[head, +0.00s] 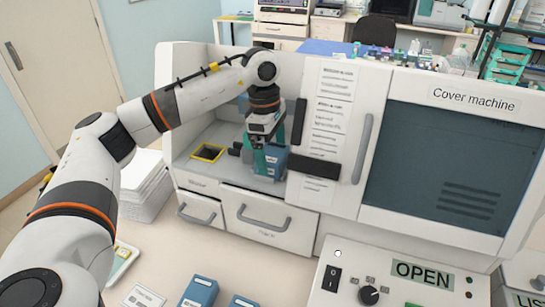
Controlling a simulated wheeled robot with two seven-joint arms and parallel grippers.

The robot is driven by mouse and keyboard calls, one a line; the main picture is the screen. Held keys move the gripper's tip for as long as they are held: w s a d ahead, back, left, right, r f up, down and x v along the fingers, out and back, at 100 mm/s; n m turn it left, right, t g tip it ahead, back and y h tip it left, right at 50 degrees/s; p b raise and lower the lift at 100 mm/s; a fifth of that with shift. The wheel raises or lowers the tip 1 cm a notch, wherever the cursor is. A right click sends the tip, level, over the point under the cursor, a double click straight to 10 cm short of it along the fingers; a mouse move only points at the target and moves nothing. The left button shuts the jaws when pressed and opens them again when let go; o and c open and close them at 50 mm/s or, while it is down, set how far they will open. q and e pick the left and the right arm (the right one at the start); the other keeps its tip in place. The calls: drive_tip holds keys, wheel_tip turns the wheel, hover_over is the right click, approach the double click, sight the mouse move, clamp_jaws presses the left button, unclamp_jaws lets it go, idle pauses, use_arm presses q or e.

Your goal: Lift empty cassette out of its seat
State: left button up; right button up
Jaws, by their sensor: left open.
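My left gripper (264,140) reaches down into the open bay of the white machine (225,137). It is open, with its fingers at the top of a blue cassette (270,164). The cassette stands upright in the bay, with teal parts around it. The gripper hides its upper part, and I cannot tell whether the fingers touch it. Its seat is hidden below it, and whether the cassette is empty cannot be seen. My right gripper is not in view.
A yellow-rimmed square opening (208,152) lies left of the cassette. A white panel with labels (325,125) and dark handles stands close on the right. Two blue boxes (200,291) lie on the front table. A control box (395,285) stands at lower right.

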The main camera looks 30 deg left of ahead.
use_arm(q)
drive_tip(key=shift+r, duration=0.1)
drive_tip(key=c, duration=1.1)
